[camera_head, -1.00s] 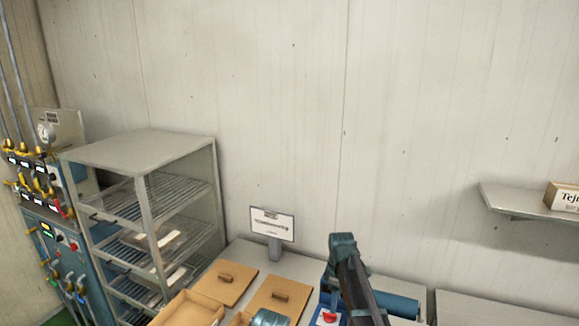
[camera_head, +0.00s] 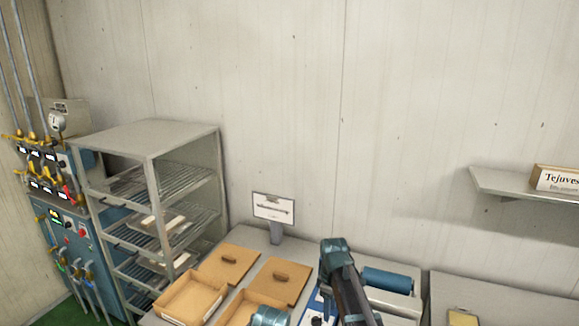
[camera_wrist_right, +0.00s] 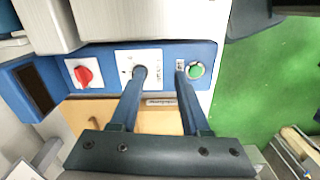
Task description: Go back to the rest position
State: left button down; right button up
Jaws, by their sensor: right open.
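In the right wrist view, my right gripper (camera_wrist_right: 160,70) is open, with two dark blue fingers apart and nothing between them. Its fingertips lie in front of a blue control panel (camera_wrist_right: 103,54), between a red knob (camera_wrist_right: 83,75) and a green button (camera_wrist_right: 196,70). I cannot tell whether they touch the panel. In the head view, part of my right arm (camera_head: 340,275) stands over the worktable at the bottom centre. My left gripper is in neither view.
Wooden lids (camera_head: 281,281) and a shallow wooden box (camera_head: 190,298) lie on the table. A small sign (camera_head: 273,208) stands behind them. A metal rack (camera_head: 145,140) is at left, near a blue control cabinet (camera_head: 60,240). A wall shelf (camera_head: 500,184) holds a labelled box (camera_head: 556,180).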

jog(key=s+a+f+m+b, duration=0.2)
jog(key=s+f+b, duration=0.1)
jog(key=s, duration=0.4)
jog(key=s+a+f+m+b, duration=0.2)
jog(key=s+f+m+b, duration=0.1)
jog(key=s, duration=0.5)
jog(key=s+a+f+m+h+b, duration=0.1)
jog(key=s+a+f+m+b, duration=0.1)
jog(key=s, duration=0.6)
notch_tip(320, 180, down, 3)
jog(key=m+b, duration=0.1)
jog(key=b, duration=0.1)
jog(key=shift+s+b, duration=0.2)
jog(key=shift+b, duration=0.1)
jog(key=shift+a, duration=0.1)
